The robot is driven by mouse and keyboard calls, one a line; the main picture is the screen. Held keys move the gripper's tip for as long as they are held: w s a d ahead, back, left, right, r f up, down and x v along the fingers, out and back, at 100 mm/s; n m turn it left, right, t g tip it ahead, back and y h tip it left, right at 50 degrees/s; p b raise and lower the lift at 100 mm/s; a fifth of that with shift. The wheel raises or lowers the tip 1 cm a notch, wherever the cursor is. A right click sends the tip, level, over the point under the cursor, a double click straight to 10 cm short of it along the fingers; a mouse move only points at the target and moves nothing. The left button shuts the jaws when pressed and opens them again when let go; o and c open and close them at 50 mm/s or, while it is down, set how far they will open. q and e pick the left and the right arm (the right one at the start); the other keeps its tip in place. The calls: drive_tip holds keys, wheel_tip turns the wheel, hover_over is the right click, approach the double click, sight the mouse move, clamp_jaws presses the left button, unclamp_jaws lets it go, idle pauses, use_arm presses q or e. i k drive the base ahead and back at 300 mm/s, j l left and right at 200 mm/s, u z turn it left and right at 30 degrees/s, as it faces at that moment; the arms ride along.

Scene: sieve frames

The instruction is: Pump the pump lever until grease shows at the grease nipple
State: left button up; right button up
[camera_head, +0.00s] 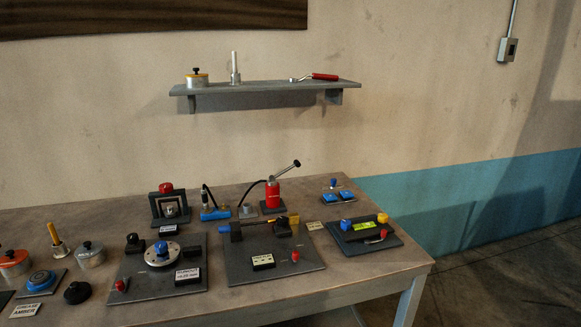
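A red pump (272,193) stands upright at the back of the table. Its pump lever (287,171) is a light rod with a black knob, slanting up to the right. A black hose (252,188) leaves the pump to the left and bends down to a small grey metal block (248,211). The grease nipple cannot be made out for certain; it may be at this block. No grease can be told there at this size. Neither of my grippers is in view.
The table (360,284) holds several fixtures. A blue cylinder (215,214) lies left of the grey block, and a black frame with a red knob (166,188) stands further left. A plate with a shaft (270,262) lies in front of the pump. A wall shelf (270,89) hangs above.

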sight(288, 169)
drive_tip(key=i+j, duration=0.1)
drive_tip(key=i, duration=0.35)
drive_tip(key=i+j+u, duration=0.1)
drive_tip(key=i, duration=0.35)
